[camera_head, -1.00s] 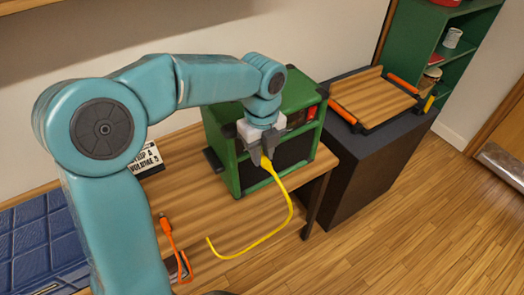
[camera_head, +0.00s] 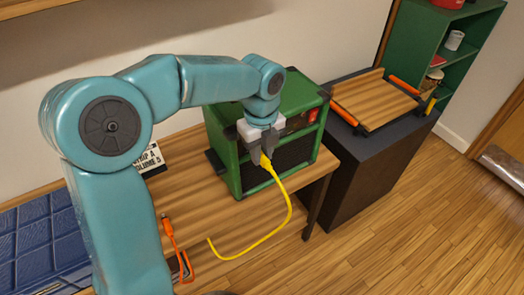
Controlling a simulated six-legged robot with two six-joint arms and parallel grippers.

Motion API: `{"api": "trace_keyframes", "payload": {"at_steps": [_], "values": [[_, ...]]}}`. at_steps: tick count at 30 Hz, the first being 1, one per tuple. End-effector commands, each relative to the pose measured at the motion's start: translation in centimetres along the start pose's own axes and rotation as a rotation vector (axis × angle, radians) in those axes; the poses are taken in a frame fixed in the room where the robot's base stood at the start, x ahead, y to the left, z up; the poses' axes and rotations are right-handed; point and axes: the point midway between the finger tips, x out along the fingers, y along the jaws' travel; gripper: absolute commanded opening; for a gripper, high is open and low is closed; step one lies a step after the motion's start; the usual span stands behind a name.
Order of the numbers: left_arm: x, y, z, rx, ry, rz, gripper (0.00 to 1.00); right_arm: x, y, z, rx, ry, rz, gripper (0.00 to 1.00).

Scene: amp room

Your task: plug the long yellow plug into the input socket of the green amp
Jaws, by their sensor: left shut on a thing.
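The green amp (camera_head: 237,160) stands on the wooden table, with a dark front grille and a red-lit switch (camera_head: 312,114) at its upper right. My left gripper (camera_head: 263,153) is shut on the long yellow plug (camera_head: 266,161), in front of the amp's front face. The plug's yellow cable (camera_head: 288,205) hangs from it and curves down to the tabletop. The plug's tip and the input socket are hidden behind my gripper, so I cannot tell whether the plug is in the socket. My right gripper is not in view.
An orange plug with its cable (camera_head: 169,232) lies on the table (camera_head: 215,215) at front left. A small lettered sign (camera_head: 152,158) stands left of the amp. A dark cabinet (camera_head: 370,165) with a wooden board (camera_head: 372,97) stands to the right, before green shelves (camera_head: 462,38).

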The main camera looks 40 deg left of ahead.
Motion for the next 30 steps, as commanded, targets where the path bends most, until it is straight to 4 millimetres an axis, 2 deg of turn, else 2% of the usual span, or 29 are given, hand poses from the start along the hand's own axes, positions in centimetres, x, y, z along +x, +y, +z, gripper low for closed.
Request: {"api": "trace_keyframes", "payload": {"at_steps": [8, 9, 11, 19, 22, 26, 30], "values": [[0.0, 0.0, 0.1, 0.000, 0.000, 0.000, 0.00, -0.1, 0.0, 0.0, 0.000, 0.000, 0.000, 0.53], [0.0, 0.0, 0.1, 0.000, 0.000, 0.000, 0.35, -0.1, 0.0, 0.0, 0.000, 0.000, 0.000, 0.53], [0.0, 0.0, 0.1, -0.001, 0.000, 0.000, 0.52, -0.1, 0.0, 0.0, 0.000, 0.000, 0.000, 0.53], [0.0, 0.0, 0.1, -0.001, 0.000, 0.000, 0.52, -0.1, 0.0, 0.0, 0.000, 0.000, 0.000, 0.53], [-0.6, 0.0, 0.2, -0.001, -0.001, -0.001, 0.52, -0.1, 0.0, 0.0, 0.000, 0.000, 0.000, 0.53], [-2.9, -0.1, 0.2, -0.002, -0.003, -0.005, 0.52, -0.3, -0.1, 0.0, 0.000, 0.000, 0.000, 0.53], [-6.6, -0.1, 0.2, -0.001, -0.002, -0.006, 0.52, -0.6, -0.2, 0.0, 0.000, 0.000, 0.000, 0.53]]}}
